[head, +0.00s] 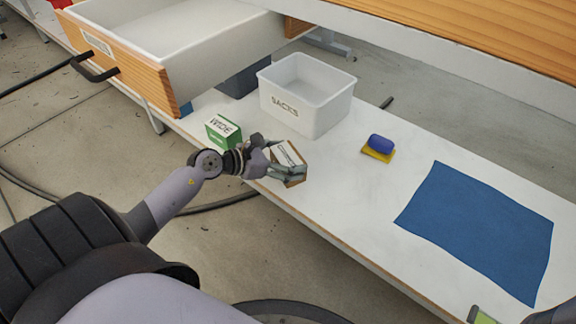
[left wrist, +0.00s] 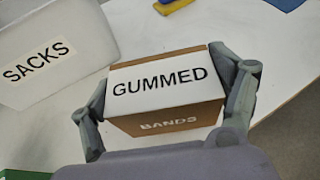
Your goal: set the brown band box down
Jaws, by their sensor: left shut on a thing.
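The brown band box (head: 291,154) has a white top lettered GUMMED and BANDS on its brown side. It shows large in the left wrist view (left wrist: 165,92). My left gripper (head: 284,168) is shut on it, with one finger on each side in the left wrist view (left wrist: 168,100). The box is over the front part of the white bench top (head: 350,200), just right of the green box. I cannot tell whether its underside touches the bench. My right gripper is not clearly in view.
A green WIDE box (head: 223,131) stands left of the gripper. A white SACKS bin (head: 300,112) is behind. A blue-and-yellow item (head: 380,146) and a blue mat (head: 485,228) lie to the right. An open drawer (head: 140,72) juts out at upper left. Bare bench lies between box and mat.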

